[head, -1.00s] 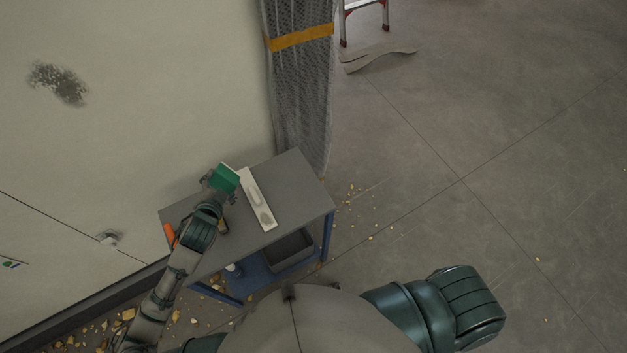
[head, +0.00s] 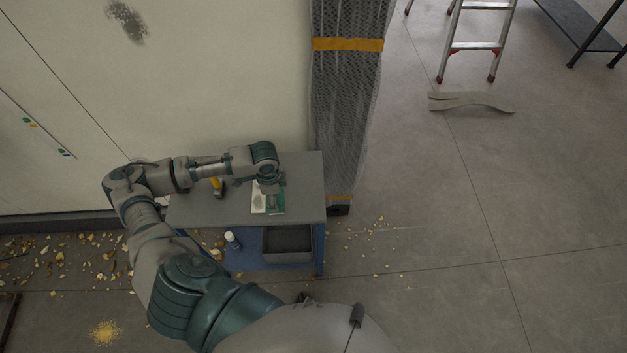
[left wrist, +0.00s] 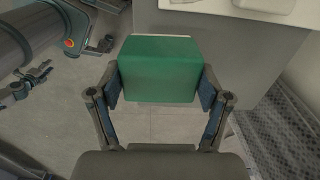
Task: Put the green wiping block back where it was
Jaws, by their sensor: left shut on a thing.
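The green wiping block (head: 280,199) is between the fingers of my left gripper (head: 273,191), over the grey top of the blue-framed cart (head: 305,185). The left wrist view shows the green block (left wrist: 160,70) held between both fingers (left wrist: 160,92), which are shut on it from its sides. A white board (head: 258,203) lies on the cart top right beside the block, partly hidden by my arm. I cannot tell whether the block touches the board or cart.
A yellow-handled tool (head: 217,185) lies on the cart top, left of the board. A white bottle (head: 232,241) and a dark bin (head: 288,241) are on the lower shelf. A mesh-wrapped column (head: 345,110) stands behind right. The wall (head: 230,80) borders the cart's back.

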